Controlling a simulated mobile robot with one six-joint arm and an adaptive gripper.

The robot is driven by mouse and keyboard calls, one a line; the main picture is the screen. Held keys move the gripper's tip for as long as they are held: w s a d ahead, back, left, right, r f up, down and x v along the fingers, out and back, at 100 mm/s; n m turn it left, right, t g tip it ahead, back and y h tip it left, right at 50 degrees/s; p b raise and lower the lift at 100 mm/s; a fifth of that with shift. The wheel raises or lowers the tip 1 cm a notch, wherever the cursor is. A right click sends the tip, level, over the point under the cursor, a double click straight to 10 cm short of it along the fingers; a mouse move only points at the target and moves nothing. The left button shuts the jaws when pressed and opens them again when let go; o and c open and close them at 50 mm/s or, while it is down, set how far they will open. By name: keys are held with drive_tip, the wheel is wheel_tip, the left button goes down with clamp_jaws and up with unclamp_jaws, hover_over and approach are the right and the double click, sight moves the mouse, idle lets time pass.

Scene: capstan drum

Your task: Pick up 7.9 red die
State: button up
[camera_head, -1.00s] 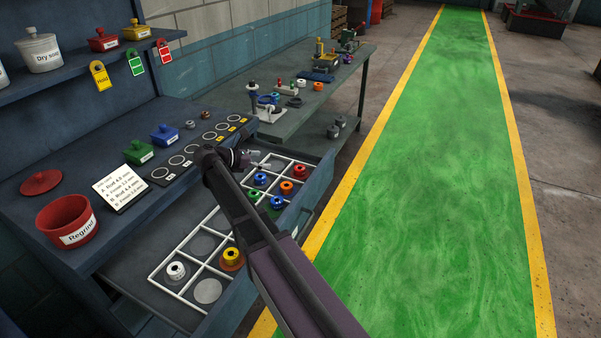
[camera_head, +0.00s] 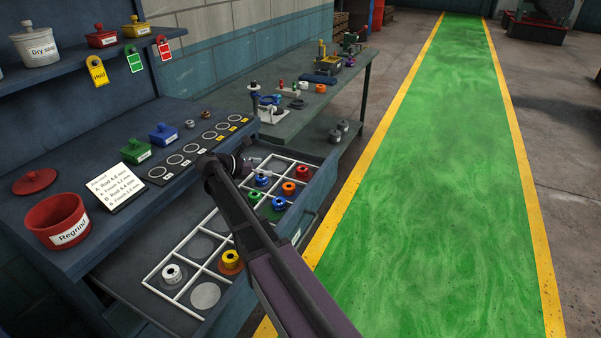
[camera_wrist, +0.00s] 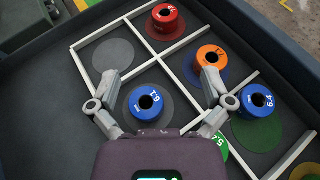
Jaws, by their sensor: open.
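The red die (camera_wrist: 168,15), with a pale number that seems to read 7.9, sits in a compartment of the divided drawer at the top of the wrist view. In the head view it is the red die (camera_head: 303,172) toward the drawer's far end. My gripper (camera_wrist: 162,78) is open and empty above the drawer; it also shows in the head view (camera_head: 258,162). A blue die (camera_wrist: 147,104) marked 6.1 lies between and below its fingers in the wrist view. The red die lies beyond the fingertips, untouched.
An orange die (camera_wrist: 211,57) sits by the right finger. Another blue die (camera_wrist: 258,101) is farther right, and a green die (camera_wrist: 221,146) is partly hidden by my gripper. White dividers and the raised drawer wall (camera_wrist: 272,40) surround them. One compartment (camera_wrist: 113,56) is empty.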

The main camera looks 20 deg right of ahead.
drive_tip(key=b, duration=0.3)
approach(298, 168)
drive_tip(key=shift+x, duration=2.25)
drive_tip(key=shift+s+d, duration=0.1)
drive_tip(key=shift+s, duration=0.05)
drive_tip(key=b+x, duration=0.1)
drive_tip(key=x, duration=0.2)
drive_tip(key=shift+d+f+b, duration=0.1)
drive_tip(key=shift+f+b, duration=0.1)
drive_tip(key=shift+b, duration=0.1)
drive_tip(key=shift+x, duration=0.85)
drive_tip(key=shift+r, duration=0.1)
clamp_jaws()
